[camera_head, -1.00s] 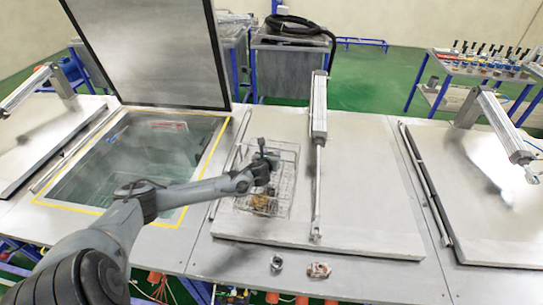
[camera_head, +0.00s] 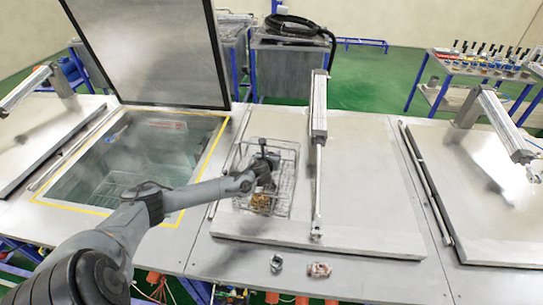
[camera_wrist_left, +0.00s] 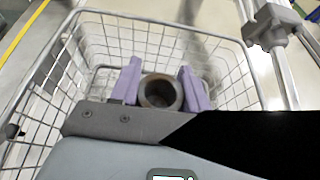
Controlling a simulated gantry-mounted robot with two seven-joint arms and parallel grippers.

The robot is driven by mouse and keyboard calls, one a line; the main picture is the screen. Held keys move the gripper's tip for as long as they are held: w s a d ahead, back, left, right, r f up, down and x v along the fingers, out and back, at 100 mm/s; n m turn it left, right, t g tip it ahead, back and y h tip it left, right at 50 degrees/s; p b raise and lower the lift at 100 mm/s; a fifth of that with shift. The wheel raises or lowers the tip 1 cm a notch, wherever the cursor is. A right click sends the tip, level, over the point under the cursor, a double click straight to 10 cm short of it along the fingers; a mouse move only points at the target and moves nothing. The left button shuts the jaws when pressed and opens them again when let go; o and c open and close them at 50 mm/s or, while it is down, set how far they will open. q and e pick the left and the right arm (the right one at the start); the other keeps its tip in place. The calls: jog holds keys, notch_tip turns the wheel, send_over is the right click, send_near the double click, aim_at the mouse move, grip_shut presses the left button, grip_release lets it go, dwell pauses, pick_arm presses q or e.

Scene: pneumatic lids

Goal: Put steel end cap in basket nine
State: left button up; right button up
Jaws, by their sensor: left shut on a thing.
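My left gripper (camera_head: 264,184) is inside a wire basket (camera_head: 296,153) that stands on the closed middle lid. In the left wrist view, its two purple fingers (camera_wrist_left: 160,84) are shut on a round, hollow grey-brown part (camera_wrist_left: 160,93) that looks like the steel end cap. The part is within the basket's wire walls (camera_wrist_left: 240,48); I cannot tell whether it touches the floor. A brown-orange item (camera_head: 261,201) shows low in the basket in the head view. No basket number is readable. My right gripper is out of view.
A small metal piece (camera_head: 276,264) and a reddish piece (camera_head: 319,270) lie on the front ledge. A metal cylinder bar (camera_head: 318,110) stands right of the basket.

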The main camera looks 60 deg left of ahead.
pick_arm(q)
jog(key=o, duration=1.3)
jog(key=shift+s+f, duration=0.2)
jog(key=shift+f, duration=0.5)
jog(key=shift+r+p, duration=0.65)
jog(key=shift+r, duration=0.15)
jog(key=v, duration=1.2)
jog(key=shift+w+d+r, duration=0.1)
jog(key=shift+w+r, duration=0.05)
jog(key=shift+r, duration=0.05)
